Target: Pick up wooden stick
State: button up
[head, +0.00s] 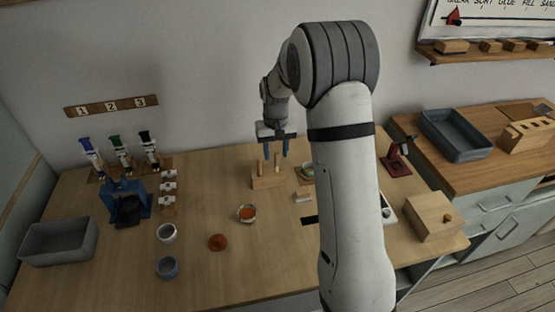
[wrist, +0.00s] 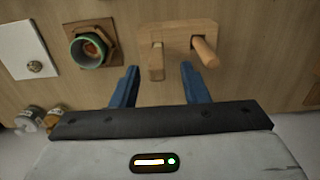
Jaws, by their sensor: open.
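A wooden holder block (head: 268,183) stands on the table with two upright wooden pieces in it. In the wrist view, the holder (wrist: 180,31) carries a flat wooden stick (wrist: 157,62) on the left and a round wooden stick (wrist: 205,52) on the right. In the head view they show as a left stick (head: 261,168) and a right stick (head: 277,164). My gripper (head: 276,157) is open and empty, its blue fingers pointing down above the holder. In the wrist view, the gap of my gripper (wrist: 159,71) lines up with the flat stick. I cannot tell the exact height between them.
A green-rimmed cup (wrist: 88,48) on a wooden pad is beside the holder. Small jars (wrist: 45,120) show at lower left in the wrist view.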

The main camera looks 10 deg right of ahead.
aim_at(277, 165)
jog(key=f, duration=0.5)
jog(key=shift+s+d+p, duration=0.1)
jog(key=shift+s+p, duration=0.3)
jog(key=shift+c, duration=0.3)
grip_shut()
